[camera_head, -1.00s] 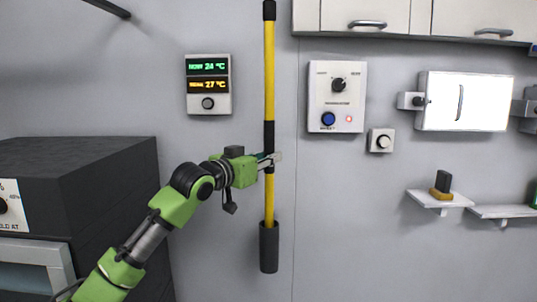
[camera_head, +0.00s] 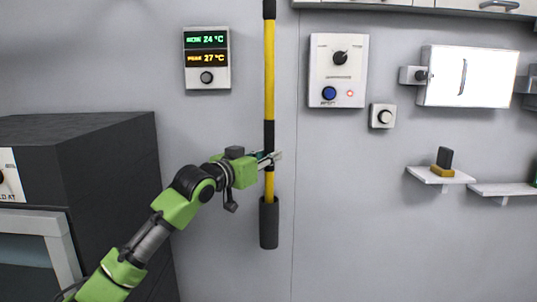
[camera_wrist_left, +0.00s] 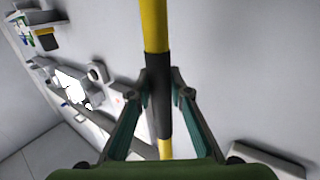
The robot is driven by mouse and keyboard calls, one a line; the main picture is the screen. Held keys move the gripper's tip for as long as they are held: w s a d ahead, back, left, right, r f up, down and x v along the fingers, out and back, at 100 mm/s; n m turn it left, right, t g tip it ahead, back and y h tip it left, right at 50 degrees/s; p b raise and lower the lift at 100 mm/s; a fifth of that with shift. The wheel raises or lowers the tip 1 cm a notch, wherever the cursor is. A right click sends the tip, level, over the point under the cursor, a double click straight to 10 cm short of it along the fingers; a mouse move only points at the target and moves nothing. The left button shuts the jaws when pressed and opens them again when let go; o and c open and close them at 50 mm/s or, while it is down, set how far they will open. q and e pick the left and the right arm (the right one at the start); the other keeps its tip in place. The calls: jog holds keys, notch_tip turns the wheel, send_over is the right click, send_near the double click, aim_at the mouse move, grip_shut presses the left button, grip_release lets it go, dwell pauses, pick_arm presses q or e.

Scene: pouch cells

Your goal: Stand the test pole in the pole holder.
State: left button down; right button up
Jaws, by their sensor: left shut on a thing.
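The test pole (camera_head: 269,80) is a long yellow rod with black bands, upright in front of the wall. My left gripper (camera_head: 270,158) is shut on it around the lower black band. The wrist view shows both fingers (camera_wrist_left: 160,95) on either side of that band on the pole (camera_wrist_left: 155,28). The pole holder (camera_head: 269,225) is a dark upright tube below the gripper, in line with the pole. The pole's lower end is hidden by the tube and appears to be inside it; its depth cannot be seen. My right gripper is not in view.
A temperature display (camera_head: 207,58) hangs left of the pole. A control panel (camera_head: 338,70) and a small knob box (camera_head: 382,116) are to the right. A dark cabinet (camera_head: 110,150) stands at the left. Small shelves (camera_head: 440,176) are at the right.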

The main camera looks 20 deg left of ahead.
pick_arm(q)
jog(key=c, duration=1.8)
grip_release()
jog(key=v, duration=1.2)
jog(key=shift+s+r, duration=0.1)
